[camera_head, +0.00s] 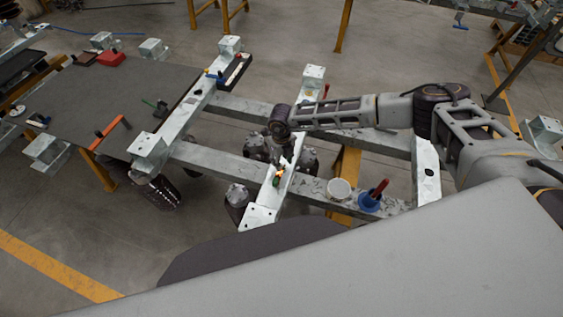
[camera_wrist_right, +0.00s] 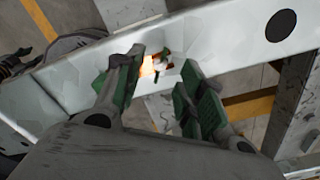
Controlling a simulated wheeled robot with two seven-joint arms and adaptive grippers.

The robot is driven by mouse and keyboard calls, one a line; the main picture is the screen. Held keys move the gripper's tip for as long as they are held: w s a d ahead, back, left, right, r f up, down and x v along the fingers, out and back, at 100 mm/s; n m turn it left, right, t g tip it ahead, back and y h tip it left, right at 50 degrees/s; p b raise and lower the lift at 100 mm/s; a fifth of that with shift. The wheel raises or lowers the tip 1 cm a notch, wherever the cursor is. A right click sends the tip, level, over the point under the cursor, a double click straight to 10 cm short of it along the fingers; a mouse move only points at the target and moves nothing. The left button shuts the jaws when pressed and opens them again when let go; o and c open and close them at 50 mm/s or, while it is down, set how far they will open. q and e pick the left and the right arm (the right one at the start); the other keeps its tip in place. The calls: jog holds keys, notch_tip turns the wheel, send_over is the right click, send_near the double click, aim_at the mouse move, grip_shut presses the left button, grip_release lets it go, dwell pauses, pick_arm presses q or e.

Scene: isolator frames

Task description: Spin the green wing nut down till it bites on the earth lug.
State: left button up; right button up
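My right gripper (camera_head: 281,168) reaches down over the pale metal crossbar (camera_head: 261,214) in the head view. In the right wrist view, its two green-padded fingers (camera_wrist_right: 160,66) are apart, with an open gap between them. A bright orange-yellow piece (camera_wrist_right: 149,66) and a small red piece (camera_wrist_right: 167,65) show at the crossbar between the fingertips. A small green piece (camera_head: 276,181), perhaps the wing nut, shows below the gripper in the head view. I cannot make out the nut's wings, its thread or the earth lug. My left gripper does not show.
A white round tub (camera_head: 339,189) and a blue holder with a red handle (camera_head: 369,201) stand on the frame to the right. A grey table (camera_head: 110,88) at the left carries a red box (camera_head: 111,59) and an orange-red bar (camera_head: 111,131). Floor shows between the rails.

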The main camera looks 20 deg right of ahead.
aim_at(282, 166)
jog(key=shift+f, duration=1.25)
grip_shut()
